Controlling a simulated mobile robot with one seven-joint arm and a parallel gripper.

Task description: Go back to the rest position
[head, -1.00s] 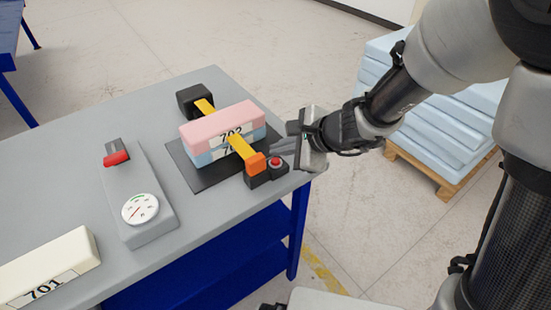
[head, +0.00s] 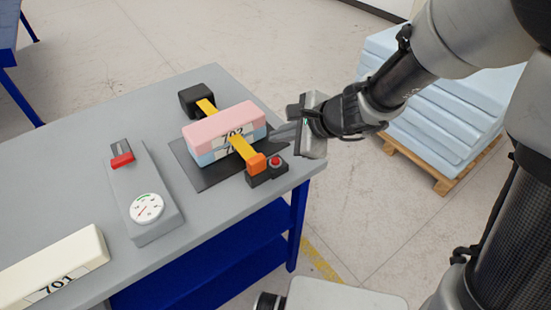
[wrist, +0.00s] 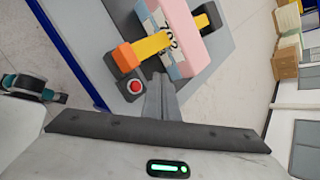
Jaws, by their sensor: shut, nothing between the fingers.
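My gripper (head: 278,136) is shut and empty, at the right end of the grey table near the foam stack. The pink foam block (head: 222,123), marked 702, lies on a light blue block (head: 207,157) whose label is partly hidden. A yellow strap (head: 241,146) crosses the stack, between a black box (head: 199,97) and an orange block (head: 256,163). The red button (head: 275,161) sits on a dark box beside the orange block. My gripper is apart from the foam.
A gauge box with a dial (head: 147,208) and red lever (head: 122,160) lies left of the stack. A cream block 701 (head: 50,268) is at the front left of the table (head: 90,150). Blue foam sheets on a pallet (head: 420,165) stand behind my arm. Open floor lies beyond the table.

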